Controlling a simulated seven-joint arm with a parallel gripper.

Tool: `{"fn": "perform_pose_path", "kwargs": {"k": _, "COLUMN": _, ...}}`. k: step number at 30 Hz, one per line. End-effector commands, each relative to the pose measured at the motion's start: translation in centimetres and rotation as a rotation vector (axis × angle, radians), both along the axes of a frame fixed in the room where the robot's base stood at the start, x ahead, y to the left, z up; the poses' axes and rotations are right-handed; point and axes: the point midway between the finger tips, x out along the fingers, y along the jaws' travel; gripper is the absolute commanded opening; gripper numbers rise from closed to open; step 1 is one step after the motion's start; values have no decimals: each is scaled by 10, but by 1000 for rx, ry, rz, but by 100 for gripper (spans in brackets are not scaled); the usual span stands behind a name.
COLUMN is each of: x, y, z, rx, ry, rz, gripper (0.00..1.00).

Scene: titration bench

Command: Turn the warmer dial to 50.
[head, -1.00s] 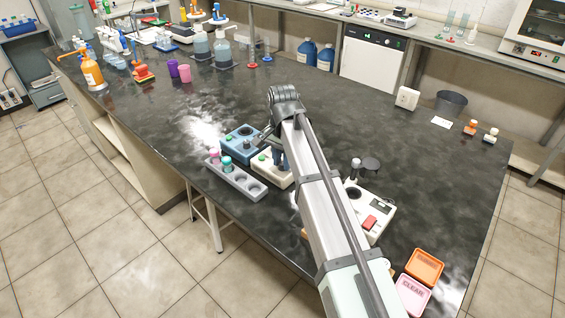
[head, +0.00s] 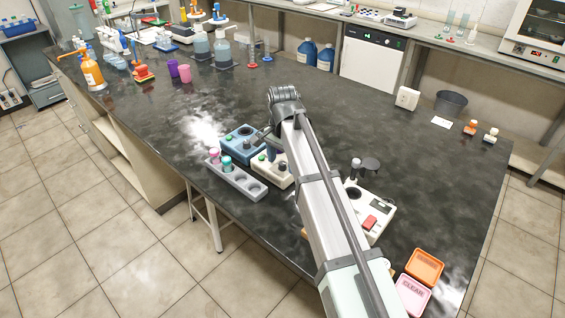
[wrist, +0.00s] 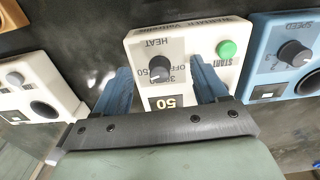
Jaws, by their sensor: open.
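The cream warmer (wrist: 190,45) shows in the wrist view, its lettering upside down. Its dark HEAT dial (wrist: 160,69) has OFF, 30 and 50 printed around it; I cannot surely read its setting. A green START button (wrist: 227,49) is to its right, and a dark panel reading 50 (wrist: 166,102) is below it. My gripper (wrist: 160,80) is open, its blue fingers spread to the left and right of the dial, with gaps on both sides. In the head view the warmer (head: 268,172) is partly hidden by my arm, and so is the dial area.
A blue device with a SPEED dial (wrist: 294,54) stands close beside the warmer. Another white device (wrist: 30,85) is on its other side in the wrist view. A grey rack (head: 235,180) with coloured vials lies in front.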

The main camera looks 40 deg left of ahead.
Motion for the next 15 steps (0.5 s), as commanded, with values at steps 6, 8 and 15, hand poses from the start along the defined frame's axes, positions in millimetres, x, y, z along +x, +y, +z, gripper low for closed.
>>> {"fn": "perform_pose_path", "kwargs": {"k": 6, "x": 0, "y": 0, "z": 0, "rx": 0, "ry": 0, "rz": 0, "gripper": 81}}
{"fn": "perform_pose_path", "kwargs": {"k": 8, "x": 0, "y": 0, "z": 0, "rx": 0, "ry": 0, "rz": 0, "gripper": 81}}
{"fn": "perform_pose_path", "kwargs": {"k": 15, "x": 0, "y": 0, "z": 6, "rx": 0, "ry": 0, "rz": 0, "gripper": 81}}
